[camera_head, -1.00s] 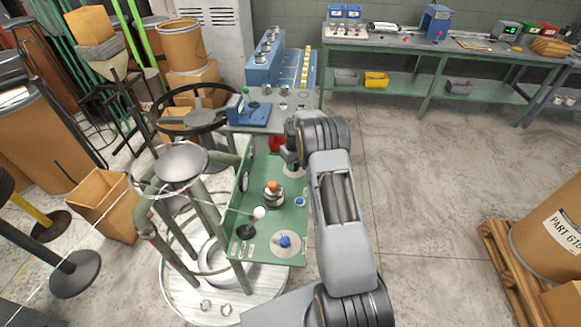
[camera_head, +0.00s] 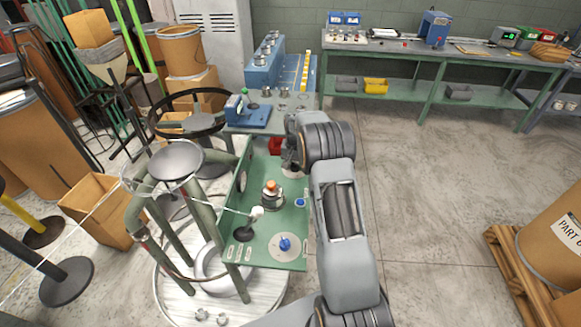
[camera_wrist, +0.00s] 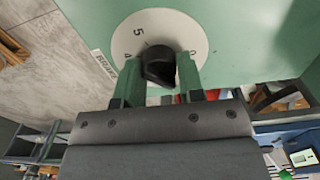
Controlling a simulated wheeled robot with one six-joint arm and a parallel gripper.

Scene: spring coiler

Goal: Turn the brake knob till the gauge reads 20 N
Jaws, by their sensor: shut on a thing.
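The brake knob (camera_wrist: 158,65) is black and sits on a white round dial (camera_wrist: 150,25) with the numerals 5, 4 and 0 visible in the wrist view. My gripper (camera_wrist: 160,78) has a finger on each side of the knob and is shut on it. In the head view my gripper (camera_head: 291,158) is at the far right part of the green panel (camera_head: 265,222), and hides the knob there. A small round gauge-like face (camera_head: 242,181) shows edge-on at the panel's left side; its reading cannot be made out.
A blue knob (camera_head: 285,244) on a pale dial, an orange-topped part (camera_head: 271,188) and a white ball (camera_head: 257,212) share the panel. A wire runs in from the left past a round-topped stand (camera_head: 176,160).

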